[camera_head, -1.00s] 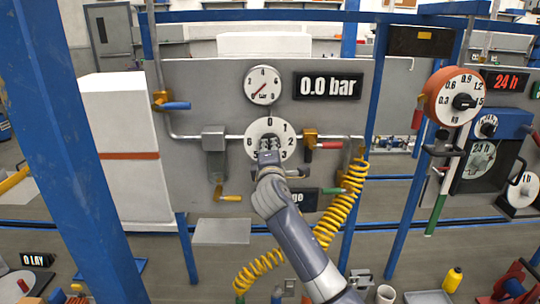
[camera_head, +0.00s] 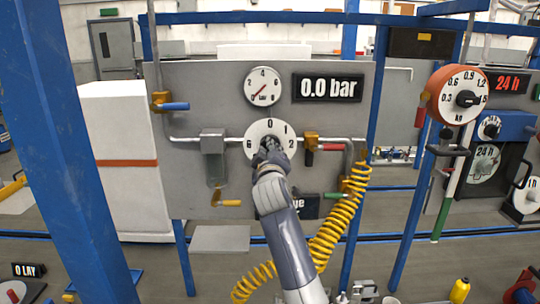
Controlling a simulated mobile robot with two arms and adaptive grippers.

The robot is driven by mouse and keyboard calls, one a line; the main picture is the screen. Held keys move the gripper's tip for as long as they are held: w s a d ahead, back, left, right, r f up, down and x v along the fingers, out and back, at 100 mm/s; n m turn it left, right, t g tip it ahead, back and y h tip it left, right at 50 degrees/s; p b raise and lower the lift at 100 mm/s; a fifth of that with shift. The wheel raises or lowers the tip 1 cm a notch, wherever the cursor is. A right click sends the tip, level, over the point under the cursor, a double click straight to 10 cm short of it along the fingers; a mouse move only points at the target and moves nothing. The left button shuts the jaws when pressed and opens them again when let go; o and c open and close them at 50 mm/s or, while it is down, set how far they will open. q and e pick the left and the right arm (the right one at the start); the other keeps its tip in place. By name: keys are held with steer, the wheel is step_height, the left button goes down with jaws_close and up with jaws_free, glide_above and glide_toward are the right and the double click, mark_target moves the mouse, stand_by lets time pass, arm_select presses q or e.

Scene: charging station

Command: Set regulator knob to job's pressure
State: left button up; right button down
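The regulator dial (camera_head: 254,129), a white disc with black numbers, is mounted on the grey panel (camera_head: 215,90). Its 0, 1, 2 and 6 show; my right gripper (camera_head: 270,151) covers its middle and lower part. The knob is hidden behind the gripper, so its setting cannot be read. The gripper is at the dial's centre; whether its fingers are closed on the knob is not clear. Above, a round gauge (camera_head: 263,87) has its red needle pointing down-left. The black display (camera_head: 328,88) reads 0.0 bar. My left gripper is out of view.
Blue-handled (camera_head: 174,106), red-handled (camera_head: 331,147) and yellow-handled (camera_head: 231,203) valves stick out around the dial. A yellow coiled hose (camera_head: 335,222) hangs close to my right forearm. A sign (camera_head: 306,206) is partly hidden by my arm. An orange dial (camera_head: 464,93) stands at right.

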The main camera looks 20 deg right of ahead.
steer(key=shift+f+m, duration=0.1)
steer(key=shift+m, duration=0.5)
steer(key=c, duration=1.6)
jaws_free()
steer(key=shift+o, duration=0.2)
steer(key=shift+s, duration=0.1)
steer(key=v, duration=1.2)
